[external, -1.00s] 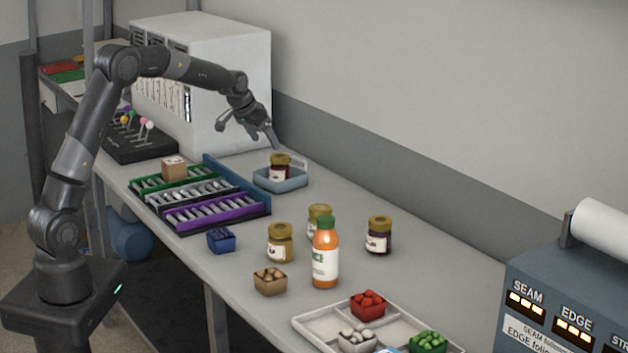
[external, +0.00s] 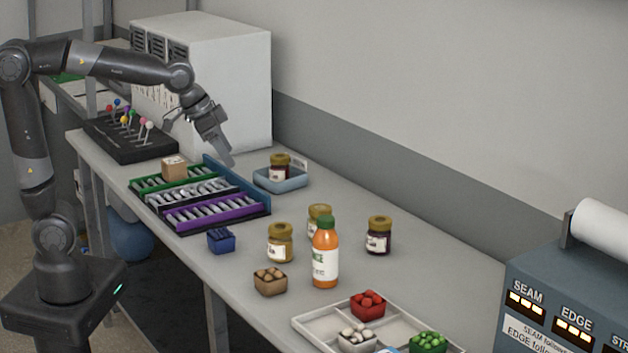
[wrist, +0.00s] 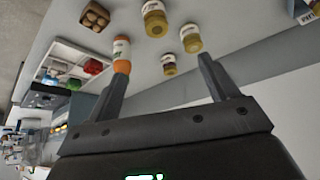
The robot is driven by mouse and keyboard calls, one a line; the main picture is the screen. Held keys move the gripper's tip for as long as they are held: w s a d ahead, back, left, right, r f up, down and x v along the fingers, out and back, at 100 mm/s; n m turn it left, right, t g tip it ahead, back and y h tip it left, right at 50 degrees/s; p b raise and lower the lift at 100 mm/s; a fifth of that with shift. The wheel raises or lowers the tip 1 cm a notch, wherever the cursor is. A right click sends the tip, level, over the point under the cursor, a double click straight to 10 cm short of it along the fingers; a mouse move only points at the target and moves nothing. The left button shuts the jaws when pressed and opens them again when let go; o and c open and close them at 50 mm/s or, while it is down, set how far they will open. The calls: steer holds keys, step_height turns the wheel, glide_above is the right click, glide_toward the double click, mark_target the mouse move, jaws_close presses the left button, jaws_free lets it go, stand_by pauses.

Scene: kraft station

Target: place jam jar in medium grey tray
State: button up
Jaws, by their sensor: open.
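A dark red jam jar (external: 279,168) with a gold lid stands upright inside a small blue-grey tray (external: 286,186) near the wall. Another dark jar (external: 378,236) with a gold lid stands on the table further right. My gripper (external: 229,161) is open and empty, left of the blue-grey tray and apart from it, above the back of the coloured racks. In the wrist view its two fingers (wrist: 168,82) are spread with nothing held between them. The tray and the jar in it are not clearly visible in the wrist view.
Two yellowish jars (external: 280,243) and an orange bottle (external: 325,262) stand mid-table. Coloured racks (external: 263,210) with a cardboard box (external: 174,168) lie left of the tray. A divided tray (external: 312,328) with small bins is at the front.

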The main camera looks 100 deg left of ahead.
steer(key=s+d+f+m+h, duration=0.1)
steer(key=s+d+f+m, duration=0.1)
steer(key=s+d, duration=0.6)
steer(key=s+d+f+m+h, duration=0.1)
steer(key=s+d+f+m, duration=0.1)
steer(key=s+d, duration=0.5)
steer(key=d, duration=0.2)
steer(key=shift+s+d+f, duration=0.25)
steer(key=shift+s+d, duration=0.05)
steer(key=shift+s, duration=0.1)
